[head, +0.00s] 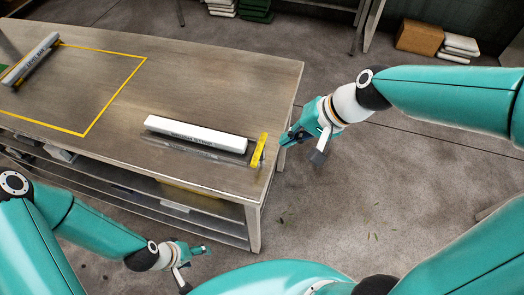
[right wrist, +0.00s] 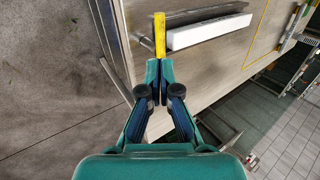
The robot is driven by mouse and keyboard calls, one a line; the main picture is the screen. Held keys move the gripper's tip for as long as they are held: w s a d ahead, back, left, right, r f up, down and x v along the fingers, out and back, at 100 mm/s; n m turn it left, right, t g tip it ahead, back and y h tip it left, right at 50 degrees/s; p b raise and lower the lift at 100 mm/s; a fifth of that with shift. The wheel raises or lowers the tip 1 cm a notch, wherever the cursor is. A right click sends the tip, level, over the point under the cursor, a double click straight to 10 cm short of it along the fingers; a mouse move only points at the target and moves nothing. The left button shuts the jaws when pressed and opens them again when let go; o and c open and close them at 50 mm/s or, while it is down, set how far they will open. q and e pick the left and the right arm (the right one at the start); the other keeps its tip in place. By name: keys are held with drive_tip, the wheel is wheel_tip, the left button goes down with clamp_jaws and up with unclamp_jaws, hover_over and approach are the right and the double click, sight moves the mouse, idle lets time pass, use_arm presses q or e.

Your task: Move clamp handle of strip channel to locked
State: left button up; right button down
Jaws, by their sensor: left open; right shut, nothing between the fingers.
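The clamp handle (head: 258,150) is a yellow lever at the right end of the strip channel (head: 200,153), near the table's right edge. A white bar (head: 195,134) with dark lettering lies along the channel. In the right wrist view the yellow handle (right wrist: 159,36) stands just beyond my fingertips, left of the white bar (right wrist: 208,32). My right gripper (head: 290,136) is shut and empty, just right of the handle; it also shows in the right wrist view (right wrist: 157,68). Contact with the handle cannot be told. My left gripper (head: 202,250) is open, low in front of the table, away from the channel.
The wooden-topped table (head: 215,75) has a yellow outlined area (head: 112,103) at left, with another labelled bar (head: 32,58) in its far corner. Shelves below hold items. Cardboard and white boxes (head: 419,37) stand on the floor at the back right. The floor right of the table is open.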

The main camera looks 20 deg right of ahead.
sight(258, 156)
drive_tip(key=x, duration=1)
drive_tip(key=shift+w+a+f+b, duration=0.1)
drive_tip(key=shift+a+f+b, duration=0.05)
drive_tip(key=shift+f+b, duration=0.2)
use_arm(q)
drive_tip(key=shift+f, duration=0.4)
